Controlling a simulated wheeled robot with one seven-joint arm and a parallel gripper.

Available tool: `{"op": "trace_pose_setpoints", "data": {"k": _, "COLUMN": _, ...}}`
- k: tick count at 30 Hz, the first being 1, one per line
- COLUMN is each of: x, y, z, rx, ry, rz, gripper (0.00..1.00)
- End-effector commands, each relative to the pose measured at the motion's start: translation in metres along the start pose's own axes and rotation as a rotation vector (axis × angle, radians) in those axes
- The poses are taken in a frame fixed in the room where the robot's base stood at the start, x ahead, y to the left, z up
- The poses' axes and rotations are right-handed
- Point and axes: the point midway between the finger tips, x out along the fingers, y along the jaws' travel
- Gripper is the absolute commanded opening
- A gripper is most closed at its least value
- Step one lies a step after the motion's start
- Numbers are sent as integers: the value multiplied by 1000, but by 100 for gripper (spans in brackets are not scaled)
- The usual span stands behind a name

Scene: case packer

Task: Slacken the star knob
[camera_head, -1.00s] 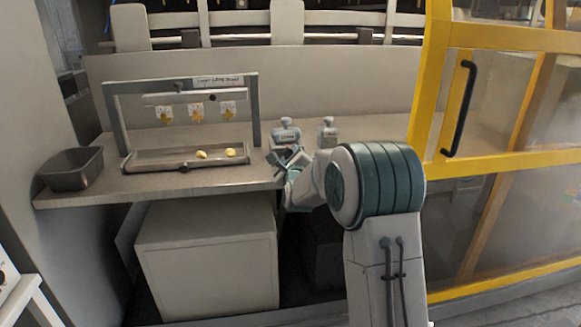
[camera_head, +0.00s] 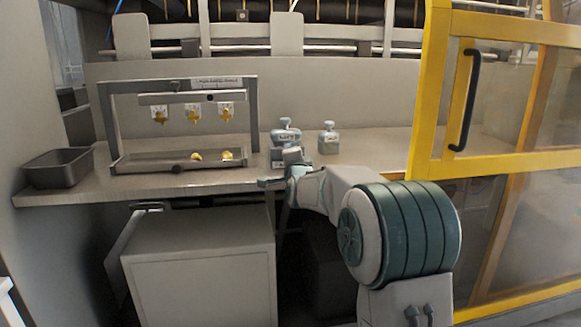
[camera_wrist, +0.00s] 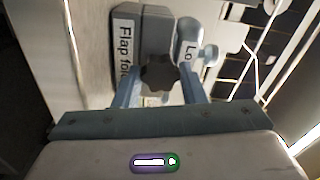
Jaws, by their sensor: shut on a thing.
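In the wrist view a dark star knob (camera_wrist: 158,73) sits between the two blue-grey fingers of my gripper (camera_wrist: 160,88). The fingers are shut on its sides. Behind it is a grey block (camera_wrist: 153,22) with a white label that reads "Flap fo…", partly cut off. A paler part (camera_wrist: 188,38) labelled "Lo…" stands to its right. In the head view my gripper (camera_head: 271,183) is at the front edge of the bench, below a teal-grey labelled unit (camera_head: 285,137). I cannot make out the knob in that view.
The bench (camera_head: 75,190) carries a grey frame (camera_head: 253,115) with hanging yellow-marked cards, a tray (camera_head: 140,166) with yellow pieces, and a dark bin (camera_head: 58,168). A small capped container (camera_head: 328,141) stands right of the unit. A yellow guard door (camera_head: 430,150) borders the right side.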

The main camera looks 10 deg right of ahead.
Motion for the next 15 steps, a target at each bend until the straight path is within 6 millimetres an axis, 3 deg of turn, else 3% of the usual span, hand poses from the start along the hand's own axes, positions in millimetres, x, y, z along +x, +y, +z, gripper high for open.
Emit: {"op": "trace_pose_setpoints", "data": {"k": 15, "x": 0, "y": 3, "z": 0, "rx": -491, "ry": -28, "rz": -18, "gripper": 15}}
